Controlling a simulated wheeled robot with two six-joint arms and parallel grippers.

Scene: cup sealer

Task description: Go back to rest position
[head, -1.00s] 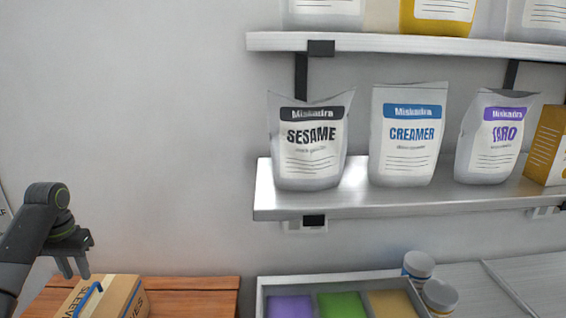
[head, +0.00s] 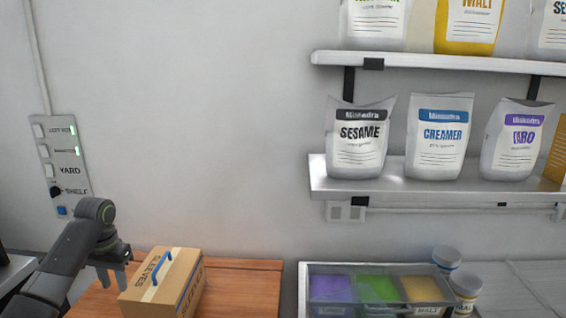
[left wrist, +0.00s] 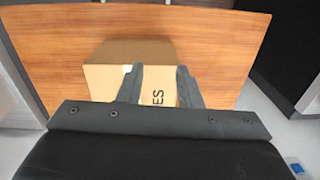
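My left gripper (head: 113,276) is in the lower left of the head view, above the wooden table and just left of the cardboard box. In the left wrist view its two fingers (left wrist: 160,88) stand apart with nothing between them, and the box lies beyond them. The cardboard sleeves box (head: 165,283) has a blue handle on top and sits on the wooden table (head: 245,290). My right gripper is in neither view.
A wall panel (head: 62,165) with labelled switches is at the left. Shelves (head: 400,195) hold Sesame, Creamer and Taro bags. Below is a tray (head: 303,290) with purple, green and yellow compartments, beside two lidded jars (head: 466,285). Wall between panel and shelves is bare.

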